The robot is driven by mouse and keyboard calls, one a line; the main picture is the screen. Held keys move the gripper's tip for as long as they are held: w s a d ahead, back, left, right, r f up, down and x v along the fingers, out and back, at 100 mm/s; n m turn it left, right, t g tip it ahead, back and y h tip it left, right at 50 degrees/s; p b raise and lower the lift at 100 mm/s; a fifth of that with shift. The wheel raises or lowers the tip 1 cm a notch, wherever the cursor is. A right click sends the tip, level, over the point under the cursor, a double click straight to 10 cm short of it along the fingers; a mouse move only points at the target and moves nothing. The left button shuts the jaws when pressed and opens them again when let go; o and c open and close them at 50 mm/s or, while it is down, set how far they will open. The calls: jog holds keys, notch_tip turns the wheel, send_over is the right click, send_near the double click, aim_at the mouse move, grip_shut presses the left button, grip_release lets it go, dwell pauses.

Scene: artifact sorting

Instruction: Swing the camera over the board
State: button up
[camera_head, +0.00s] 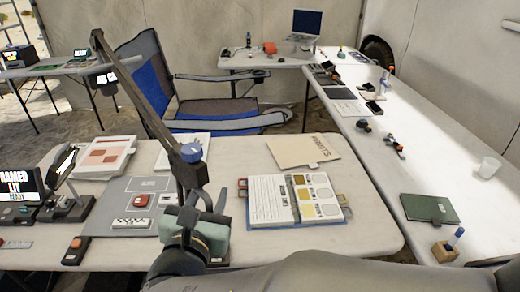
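A dark jointed boom (140,95) rises from the near table to the upper left, with a blue knob (191,153) at its elbow. A small dark box with pale lettering (107,78) shows near the boom's upper end; it may be the camera, but its attachment is unclear. The grey board (114,214) lies flat on the table left of the boom's post, carrying a red piece and a black-and-white scale strip. My gripper (188,222) is low in front of the post, beside a green-grey block (214,238). Its fingertips blend with dark parts, so contact and opening cannot be told.
An open binder (268,207) and a beige folder (303,149) lie right of the post. A right-hand table (420,175) holds a green book (429,208). A blue folding chair (150,65) stands behind.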

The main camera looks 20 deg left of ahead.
jog(key=b+v, duration=0.1)
jog(key=v, duration=1.1)
jog(key=shift+b, duration=0.35)
